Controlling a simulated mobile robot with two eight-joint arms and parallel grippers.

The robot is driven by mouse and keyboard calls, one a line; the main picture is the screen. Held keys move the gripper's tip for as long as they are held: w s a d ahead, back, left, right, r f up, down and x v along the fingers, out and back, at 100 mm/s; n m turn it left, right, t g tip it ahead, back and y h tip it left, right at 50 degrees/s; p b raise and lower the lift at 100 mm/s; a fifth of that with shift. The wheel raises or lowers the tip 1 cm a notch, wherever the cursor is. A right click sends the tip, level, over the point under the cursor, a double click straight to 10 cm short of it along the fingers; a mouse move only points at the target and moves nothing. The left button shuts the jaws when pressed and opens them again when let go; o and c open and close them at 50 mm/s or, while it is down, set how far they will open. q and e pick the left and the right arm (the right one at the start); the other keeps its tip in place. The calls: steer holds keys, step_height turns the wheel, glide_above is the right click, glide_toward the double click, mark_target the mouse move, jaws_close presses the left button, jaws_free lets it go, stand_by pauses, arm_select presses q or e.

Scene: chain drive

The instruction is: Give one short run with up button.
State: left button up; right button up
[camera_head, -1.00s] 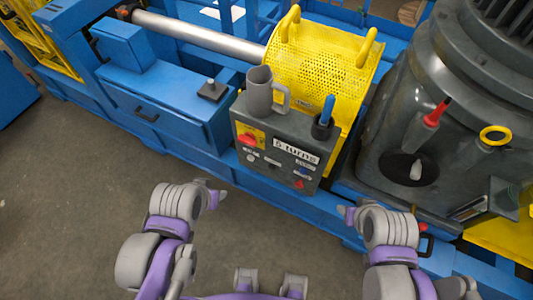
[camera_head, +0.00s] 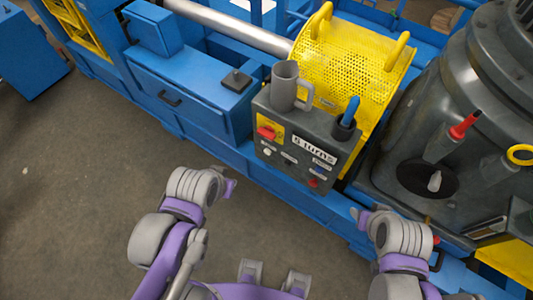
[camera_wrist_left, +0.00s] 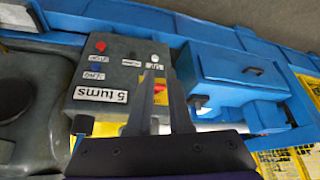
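The grey control box (camera_head: 290,120) carries a "5 turns" label, a red knob on a yellow plate (camera_head: 266,132), white buttons (camera_head: 288,161), a blue button (camera_head: 318,169) and a red button (camera_head: 314,182). The small labels beside the buttons are not legible, so I cannot tell which is up. In the left wrist view the panel (camera_wrist_left: 120,78) appears inverted, with the red button (camera_wrist_left: 101,46) and blue button (camera_wrist_left: 96,68). My left gripper (camera_head: 230,188) is off the panel's lower left, fingertips apart, empty. My right gripper (camera_head: 360,215) is below the box; its finger gap is unclear.
A grey mug (camera_head: 285,88) and a dark cup with a blue-handled item (camera_head: 345,127) stand on the box. Behind is a yellow perforated guard (camera_head: 350,62). A large grey machine (camera_head: 430,120) stands right, blue cabinet (camera_head: 190,92) left. The floor (camera_head: 80,200) is clear.

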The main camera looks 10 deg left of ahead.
arm_select(q)
jaws_close()
stand_by(0.5)
stand_by(0.8)
